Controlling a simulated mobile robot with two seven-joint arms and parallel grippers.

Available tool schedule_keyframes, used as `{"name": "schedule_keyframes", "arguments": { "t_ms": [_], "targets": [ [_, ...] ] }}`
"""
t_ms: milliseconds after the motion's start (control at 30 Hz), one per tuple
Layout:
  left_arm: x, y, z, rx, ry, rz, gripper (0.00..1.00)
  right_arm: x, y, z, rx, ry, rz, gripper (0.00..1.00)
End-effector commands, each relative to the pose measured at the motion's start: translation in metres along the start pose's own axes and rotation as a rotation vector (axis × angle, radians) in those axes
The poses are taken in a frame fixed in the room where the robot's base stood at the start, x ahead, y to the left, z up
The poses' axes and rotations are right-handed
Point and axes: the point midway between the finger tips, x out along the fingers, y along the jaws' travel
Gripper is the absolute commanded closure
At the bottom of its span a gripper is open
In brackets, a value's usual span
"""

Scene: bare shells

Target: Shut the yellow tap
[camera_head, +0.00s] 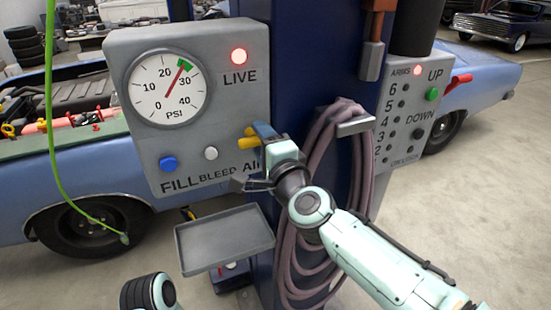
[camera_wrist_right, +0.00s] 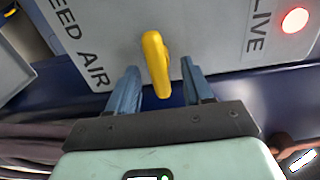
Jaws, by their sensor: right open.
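The yellow tap (camera_head: 247,141) is on the right edge of the grey gauge panel (camera_head: 118,55), above the word AIR. In the right wrist view the tap's yellow lever (camera_wrist_right: 157,62) sticks out between the two blue fingers of my right gripper (camera_wrist_right: 161,86). A gap shows on each side of the lever, so the fingers are around it and apart from it. In the head view my right gripper (camera_head: 262,138) is at the tap and partly covers it. The red LIVE lamp (camera_head: 239,56) is lit. My left gripper is out of view.
The dial's needle (camera_head: 178,77) points into its green band. A blue button (camera_head: 168,163) and a white button (camera_head: 211,153) are below. A grey tray (camera_head: 224,238) juts out under the panel. A coiled hose (camera_head: 290,240) hangs on the blue post beside my right arm.

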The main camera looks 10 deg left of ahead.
Motion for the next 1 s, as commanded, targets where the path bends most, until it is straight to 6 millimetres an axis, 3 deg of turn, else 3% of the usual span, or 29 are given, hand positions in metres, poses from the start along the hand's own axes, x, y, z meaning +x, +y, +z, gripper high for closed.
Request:
{"name": "schedule_keyframes", "arguments": {
  "t_ms": [300, 500, 700, 1000],
  "targets": [
    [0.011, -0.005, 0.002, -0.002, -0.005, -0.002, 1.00, -0.071, 0.000, 0.000, 0.002, 0.000, -0.004, 0.49],
    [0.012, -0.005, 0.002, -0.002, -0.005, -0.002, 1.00, -0.106, -0.001, -0.001, 0.001, 0.002, -0.003, 0.49],
    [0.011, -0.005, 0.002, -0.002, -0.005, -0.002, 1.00, -0.121, 0.000, 0.000, 0.002, 0.001, -0.001, 0.49],
    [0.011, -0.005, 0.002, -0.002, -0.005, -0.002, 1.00, -0.122, 0.000, 0.000, 0.001, 0.001, -0.001, 0.49]
  ]
}}
